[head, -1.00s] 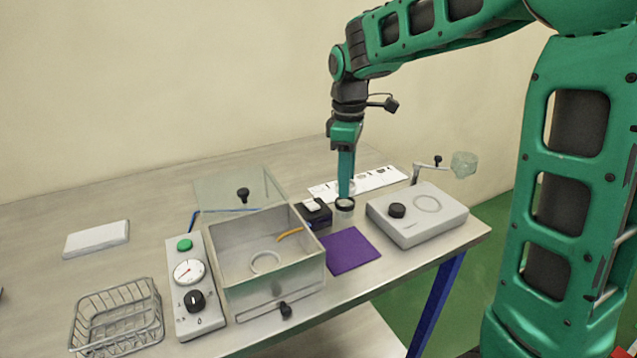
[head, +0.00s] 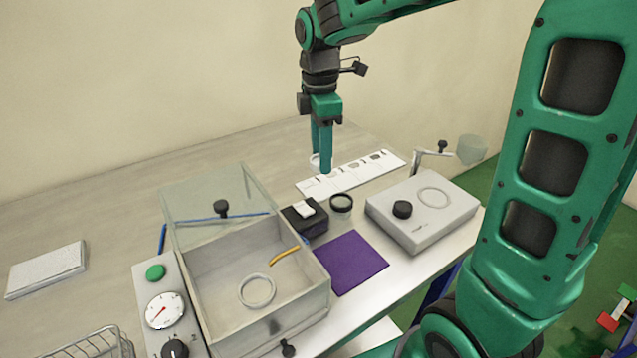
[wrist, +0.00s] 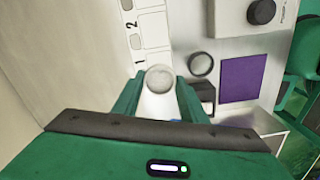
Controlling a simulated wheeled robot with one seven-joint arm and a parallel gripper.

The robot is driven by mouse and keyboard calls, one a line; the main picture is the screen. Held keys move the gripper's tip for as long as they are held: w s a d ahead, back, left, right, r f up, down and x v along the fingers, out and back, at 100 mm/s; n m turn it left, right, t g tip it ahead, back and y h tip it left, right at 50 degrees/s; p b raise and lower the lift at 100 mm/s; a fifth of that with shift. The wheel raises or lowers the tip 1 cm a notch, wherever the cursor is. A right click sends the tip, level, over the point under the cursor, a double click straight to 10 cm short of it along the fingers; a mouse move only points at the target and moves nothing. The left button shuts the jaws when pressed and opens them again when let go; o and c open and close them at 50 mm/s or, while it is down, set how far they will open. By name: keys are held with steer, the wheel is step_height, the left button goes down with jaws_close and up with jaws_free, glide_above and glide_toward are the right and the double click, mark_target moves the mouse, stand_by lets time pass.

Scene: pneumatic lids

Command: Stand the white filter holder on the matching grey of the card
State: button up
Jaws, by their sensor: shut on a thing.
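The white filter holder (wrist: 160,78) is a pale round piece between the fingertips of my gripper (wrist: 157,88) in the wrist view. In the head view my gripper (head: 321,167) points straight down and is shut on the holder (head: 314,159), which is partly hidden by the fingers. The card (head: 372,165) is a long white strip with numbered fields and grey patches, lying on the table. In the wrist view the card (wrist: 148,30) runs up from the holder, which overlaps its near end. I cannot tell the height of the holder above the table.
A black-rimmed glass jar (head: 341,204) and a black box (head: 303,218) stand near the card. A purple mat (head: 347,263), a grey device with a knob (head: 422,230) and an open-lidded clear chamber (head: 210,290) are nearer.

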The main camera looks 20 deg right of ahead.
mark_target(321, 191)
steer(key=shift+s+f, duration=0.1)
steer(key=shift+f, duration=3.55)
steer(key=o, duration=1.1)
steer(key=shift+f, duration=0.1)
steer(key=r, duration=1.2)
steer(key=shift+a+r, duration=0.15)
steer(key=shift+a, duration=0.05)
